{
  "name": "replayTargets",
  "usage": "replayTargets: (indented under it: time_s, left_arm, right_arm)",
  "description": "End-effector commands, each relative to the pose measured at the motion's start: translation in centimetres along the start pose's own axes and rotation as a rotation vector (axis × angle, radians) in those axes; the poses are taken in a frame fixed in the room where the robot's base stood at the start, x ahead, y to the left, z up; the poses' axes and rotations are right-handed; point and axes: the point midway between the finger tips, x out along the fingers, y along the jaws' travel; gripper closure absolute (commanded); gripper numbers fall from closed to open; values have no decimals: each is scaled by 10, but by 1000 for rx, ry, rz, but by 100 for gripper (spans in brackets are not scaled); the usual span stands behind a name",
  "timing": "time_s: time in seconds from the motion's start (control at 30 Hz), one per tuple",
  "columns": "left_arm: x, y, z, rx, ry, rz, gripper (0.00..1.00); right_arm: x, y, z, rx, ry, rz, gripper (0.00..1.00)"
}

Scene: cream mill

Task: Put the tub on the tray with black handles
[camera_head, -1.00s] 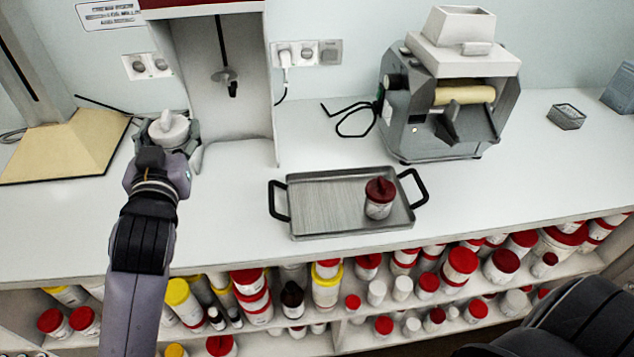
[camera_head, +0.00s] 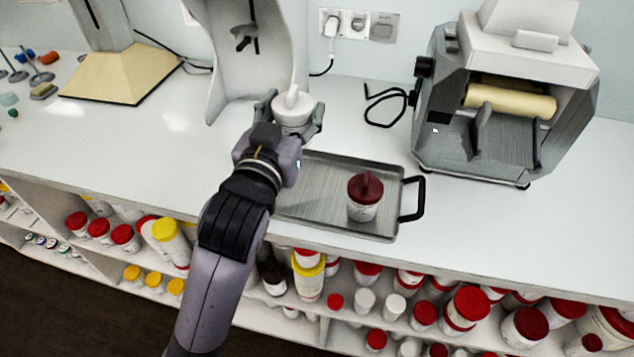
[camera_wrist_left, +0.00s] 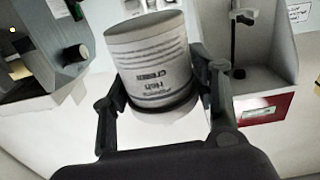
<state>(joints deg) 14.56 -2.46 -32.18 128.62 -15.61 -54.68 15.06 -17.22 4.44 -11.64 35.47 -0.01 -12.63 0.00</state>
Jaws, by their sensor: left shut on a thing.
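A white tub (camera_head: 292,108) with a knob-like top is held in my left gripper (camera_head: 290,120), at the back left of the tray in the head view. In the left wrist view the tub (camera_wrist_left: 152,62) shows printed text and sits between the two fingers (camera_wrist_left: 165,105). The grey metal tray (camera_head: 330,209) lies on the counter; its right black handle shows, and its left one is hidden behind my left arm. A tub with a dark red lid (camera_head: 363,199) stands on the tray's right part. My right gripper is out of view.
A grey roller mill (camera_head: 513,100) stands at the back right, with a black cable beside it. A tall white machine (camera_head: 235,60) stands behind my left gripper. The counter is clear at left and right front. Shelves below hold several tubs.

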Motion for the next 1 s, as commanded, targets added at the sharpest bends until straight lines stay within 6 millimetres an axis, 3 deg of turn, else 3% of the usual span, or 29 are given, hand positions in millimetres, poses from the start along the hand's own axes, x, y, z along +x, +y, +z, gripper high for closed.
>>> replayTargets:
  time_s: [0.03, 0.33, 0.57, 0.8, 1.0]
  left_arm:
    - [0, 0, 20, 3, -8, 0, 75]
    - [0, 0, 94, 2, -5, 0, 75]
    - [0, 0, 116, 0, 1, 1, 75]
    - [0, 0, 150, 1, -1, 1, 75]
    - [0, 1, 157, 0, 2, 2, 75]
  right_arm:
    - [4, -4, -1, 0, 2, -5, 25]
    - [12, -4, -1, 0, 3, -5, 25]
    - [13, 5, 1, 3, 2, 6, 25]
    - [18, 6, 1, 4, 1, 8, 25]
    - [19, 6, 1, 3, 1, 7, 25]
